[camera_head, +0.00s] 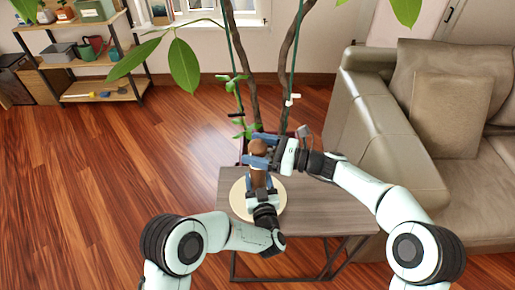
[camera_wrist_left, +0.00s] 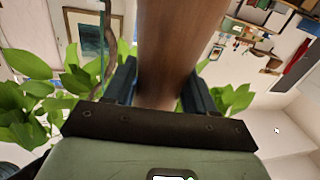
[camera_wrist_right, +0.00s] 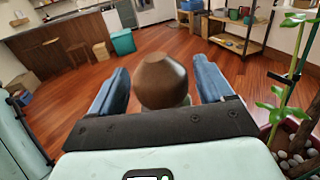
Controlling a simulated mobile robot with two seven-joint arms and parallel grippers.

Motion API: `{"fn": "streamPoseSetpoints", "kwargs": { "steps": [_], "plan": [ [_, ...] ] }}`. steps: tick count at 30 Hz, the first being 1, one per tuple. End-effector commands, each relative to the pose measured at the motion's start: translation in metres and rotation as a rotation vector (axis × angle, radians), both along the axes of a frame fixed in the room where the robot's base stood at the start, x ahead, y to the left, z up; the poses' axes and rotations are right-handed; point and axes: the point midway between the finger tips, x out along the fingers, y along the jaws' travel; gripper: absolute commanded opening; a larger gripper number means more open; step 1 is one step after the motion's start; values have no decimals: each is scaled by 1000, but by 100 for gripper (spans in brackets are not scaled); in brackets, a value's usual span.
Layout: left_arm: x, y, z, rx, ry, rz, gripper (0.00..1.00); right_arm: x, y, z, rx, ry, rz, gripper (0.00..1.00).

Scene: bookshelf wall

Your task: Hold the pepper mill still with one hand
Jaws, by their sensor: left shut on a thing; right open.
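The brown wooden pepper mill (camera_head: 257,179) stands upright on a round pale board (camera_head: 237,199) on the small table. My left gripper (camera_head: 259,188) is shut on the mill's body from the near side. In the left wrist view the mill's body (camera_wrist_left: 167,50) fills the space between the fingers. My right gripper (camera_head: 261,152) is open at the mill's top, coming from the right. In the right wrist view the rounded knob (camera_wrist_right: 162,80) sits between the two blue fingers with gaps on both sides. The mill's lower part is partly hidden by my left gripper.
The dark wood table (camera_head: 320,212) has free room right of the board. A potted plant (camera_head: 240,90) with tall stems stands just behind the table, close to my right gripper. A leather sofa (camera_head: 395,140) is at the right. A shelf (camera_head: 95,60) is at the far left.

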Motion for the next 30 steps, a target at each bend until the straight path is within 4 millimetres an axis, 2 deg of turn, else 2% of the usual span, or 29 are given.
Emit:
{"fn": "streamPoseSetpoints", "kwargs": {
  "steps": [1,5,6,17,30],
  "plan": [
    [-2,0,-8,0,20,-4,14,0,0,-1,0,0,0,70],
    [-2,0,-8,0,20,-4,14,0,0,-1,0,0,0,28],
    [-2,0,-8,0,20,-4,14,0,0,-1,0,0,1,26],
    [-2,0,-8,0,20,-3,14,0,0,1,5,-2,-53,26],
    [-2,0,-8,0,20,-3,14,-2,2,2,9,-6,-359,26]
  ]
}}
